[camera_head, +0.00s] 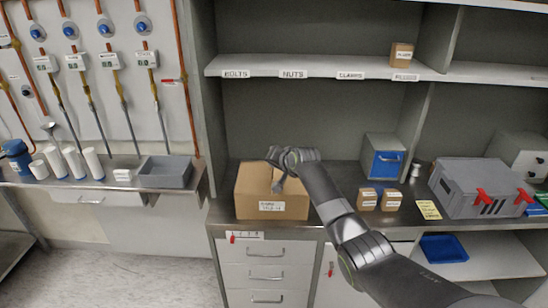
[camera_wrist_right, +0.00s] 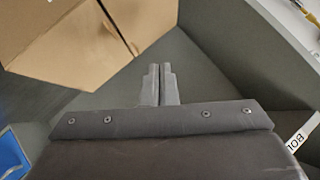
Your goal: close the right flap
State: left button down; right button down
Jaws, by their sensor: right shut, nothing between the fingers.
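A brown cardboard box (camera_head: 258,206) with a white label stands on the counter, left of the middle in the head view. Its top (camera_head: 251,174) looks mostly covered, but my right arm crosses its right side, so I cannot tell how the right flap lies. In the right wrist view the gripper (camera_wrist_right: 158,72) is shut and empty, and the box (camera_wrist_right: 70,45) fills the upper left, apart from the fingertips in the picture. My left gripper is not in view.
Two small boxes (camera_head: 367,198) (camera_head: 392,200), a yellow note (camera_head: 428,209) and a grey case (camera_head: 470,190) with red latches stand to the right on the counter. A blue-fronted bin (camera_head: 386,164) stands behind. A shelf (camera_head: 320,66) runs above the box.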

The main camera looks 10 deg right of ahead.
jog(key=shift+s+a+r+b, duration=0.7)
jog(key=shift+s+r, duration=1.75)
jog(key=s+d+f+g+h+b, duration=0.1)
jog(key=s+d+f, duration=0.15)
jog(key=f, duration=0.55)
jog(key=s+d+f, duration=0.1)
jog(key=s+f, duration=0.2)
jog(key=f, duration=0.6)
jog(key=s+d+f+g+h+b, duration=0.1)
jog(key=s+d+f, duration=0.1)
jog(key=f, duration=0.6)
jog(key=s+d+f+n+g+h+b, duration=0.1)
jog(key=s+d+f, duration=0.1)
jog(key=s+f, duration=0.7)
jog(key=s+d+f+n+g, duration=0.1)
jog(key=s+d+f+g, duration=0.15)
jog(key=s+f, duration=0.6)
jog(key=s+d+f+n+g+b, duration=0.1)
jog(key=s+d+f+g, duration=0.1)
jog(key=s+f, duration=1.55)
jog(key=s+f+n+g, duration=0.1)
jog(key=s+f, duration=0.2)
jog(key=s, duration=1)
jog(key=s+f+n+g+b, duration=0.1)
jog(key=s+f, duration=0.2)
jog(key=s, duration=0.9)
jog(key=shift+s+n+h+b, duration=0.3)
jog(key=shift+s+h, duration=0.1)
